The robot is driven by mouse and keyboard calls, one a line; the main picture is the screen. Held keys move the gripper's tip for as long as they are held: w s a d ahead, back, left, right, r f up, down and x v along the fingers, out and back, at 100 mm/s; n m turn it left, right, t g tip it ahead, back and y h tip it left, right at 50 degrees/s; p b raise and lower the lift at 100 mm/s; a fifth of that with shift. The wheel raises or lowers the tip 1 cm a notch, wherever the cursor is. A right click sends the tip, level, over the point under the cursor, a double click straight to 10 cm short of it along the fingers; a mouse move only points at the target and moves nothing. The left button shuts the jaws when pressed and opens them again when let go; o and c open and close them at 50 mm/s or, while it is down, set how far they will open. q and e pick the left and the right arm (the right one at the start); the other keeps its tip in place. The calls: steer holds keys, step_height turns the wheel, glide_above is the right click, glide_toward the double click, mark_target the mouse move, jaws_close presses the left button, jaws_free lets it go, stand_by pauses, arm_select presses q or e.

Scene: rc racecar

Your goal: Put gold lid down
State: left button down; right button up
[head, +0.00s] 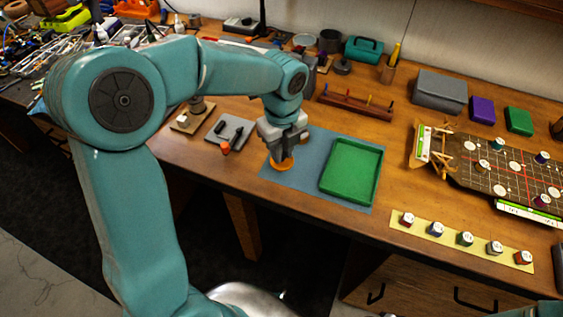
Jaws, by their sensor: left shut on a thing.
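The gold lid (283,165) shows as a small orange-gold round piece at the left part of the blue mat (307,146). My left gripper (279,153) comes down over it from above and is shut on it. The fingers hide part of the lid. I cannot tell whether the lid touches the mat or is held just above it. My right gripper is not in view.
A green tray (351,171) lies on the mat, right of the gripper. A grey plate (229,132) with small parts is to the left. A yellow strip (462,243) with several small jars and a track board (490,169) are at right. The table's front edge is close.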

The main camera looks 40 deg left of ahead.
arm_select(q)
step_height(320, 180, down, 4)
steer(key=shift+s+f, duration=0.15)
steer(key=shift+f, duration=0.25)
